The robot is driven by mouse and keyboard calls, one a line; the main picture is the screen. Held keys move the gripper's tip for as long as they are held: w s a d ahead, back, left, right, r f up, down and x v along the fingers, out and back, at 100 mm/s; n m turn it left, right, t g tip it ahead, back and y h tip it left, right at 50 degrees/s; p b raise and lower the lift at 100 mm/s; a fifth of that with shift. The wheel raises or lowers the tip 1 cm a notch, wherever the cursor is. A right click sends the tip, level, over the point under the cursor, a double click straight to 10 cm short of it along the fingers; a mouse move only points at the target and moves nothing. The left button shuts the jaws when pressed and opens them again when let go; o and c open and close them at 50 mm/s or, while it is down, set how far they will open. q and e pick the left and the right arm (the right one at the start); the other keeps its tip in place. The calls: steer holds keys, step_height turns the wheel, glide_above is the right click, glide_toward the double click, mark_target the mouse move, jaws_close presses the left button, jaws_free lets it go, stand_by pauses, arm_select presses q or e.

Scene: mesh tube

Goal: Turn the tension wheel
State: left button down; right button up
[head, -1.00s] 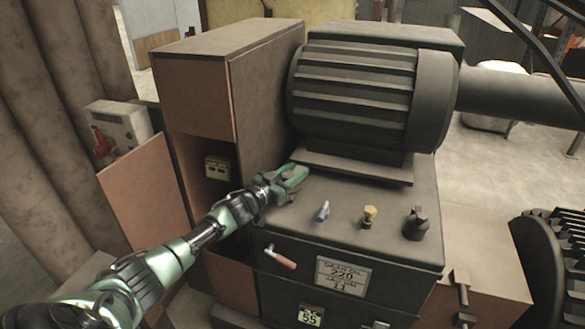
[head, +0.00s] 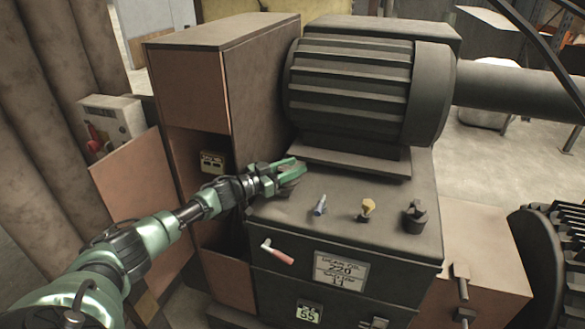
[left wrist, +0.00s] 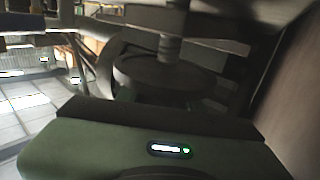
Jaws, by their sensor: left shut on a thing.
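My left gripper (head: 288,172) reaches in from the left to the top of the machine's dark housing, in front of the ribbed motor. It is shut on the tension wheel (head: 293,171), a small dark part mostly hidden by the green fingers. In the left wrist view the wheel (left wrist: 165,72) is a dark round disc on a short upright stem, just beyond the green gripper body. Its contact with the fingertips is hard to see there. My right gripper is not in view.
The large motor (head: 365,95) stands right behind the gripper. A tall brown cabinet (head: 245,90) with an open door (head: 140,195) is to the left.

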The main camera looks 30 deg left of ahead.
arm_select(q)
steer(key=c, duration=0.9)
jaws_free()
step_height(320, 180, up, 20)
steer(key=p, duration=0.2)
